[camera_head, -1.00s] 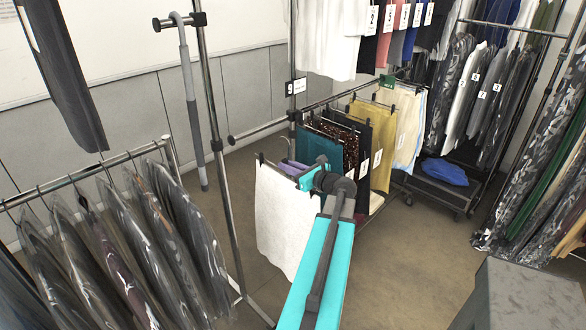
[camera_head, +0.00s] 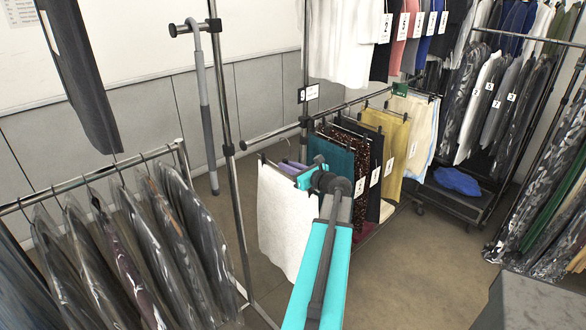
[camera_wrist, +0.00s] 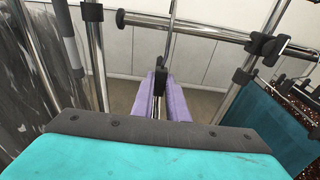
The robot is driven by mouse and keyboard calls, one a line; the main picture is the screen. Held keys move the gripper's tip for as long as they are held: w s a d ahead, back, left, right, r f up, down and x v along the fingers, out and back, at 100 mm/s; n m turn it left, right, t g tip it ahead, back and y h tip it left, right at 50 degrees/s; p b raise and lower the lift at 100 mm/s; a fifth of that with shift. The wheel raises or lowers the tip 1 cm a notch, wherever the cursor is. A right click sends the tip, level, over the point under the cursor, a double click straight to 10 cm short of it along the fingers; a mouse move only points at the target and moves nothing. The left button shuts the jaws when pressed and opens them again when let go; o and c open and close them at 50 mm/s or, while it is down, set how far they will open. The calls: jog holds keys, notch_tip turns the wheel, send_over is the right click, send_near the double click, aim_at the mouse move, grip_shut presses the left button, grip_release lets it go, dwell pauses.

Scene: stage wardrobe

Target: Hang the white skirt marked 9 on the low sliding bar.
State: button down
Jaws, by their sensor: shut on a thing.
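The white skirt (camera_head: 286,222) hangs upright from a clip hanger in my gripper (camera_head: 293,167), in the middle of the head view. No number shows on its visible side. In the wrist view my purple fingers (camera_wrist: 160,97) are shut on the hanger, and its thin hook (camera_wrist: 170,28) rises above them. The low bar (camera_head: 272,133) runs behind and above the gripper, with a dark cap at its free left end. In the wrist view the hook crosses the bar (camera_wrist: 200,31); I cannot tell whether it is over it. The skirt is hidden there.
A 9 sign (camera_head: 308,93) is on the rack post above the bar. A teal skirt (camera_head: 332,155) and other skirts hang along the bar to the right. A chrome upright (camera_head: 226,150) stands close on the left, beside a rail of covered garments (camera_head: 130,240).

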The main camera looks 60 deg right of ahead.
send_near(264, 158)
jog(key=shift+w+r, duration=0.2)
jog(key=shift+r, duration=0.75)
jog(key=shift+r, duration=0.2)
jog(key=shift+w+d, duration=0.1)
dwell(0.5)
jog(key=shift+r+p+x, duration=0.15)
jog(key=shift+x, duration=1)
jog(key=shift+r+p+x, duration=0.15)
jog(key=shift+x, duration=1)
jog(key=shift+r+p+x, duration=0.15)
jog(key=shift+r+x, duration=0.05)
jog(key=shift+x, duration=0.95)
jog(key=shift+w, duration=0.15)
jog(key=shift+f+b, duration=1.05)
jog(key=shift+f, duration=0.65)
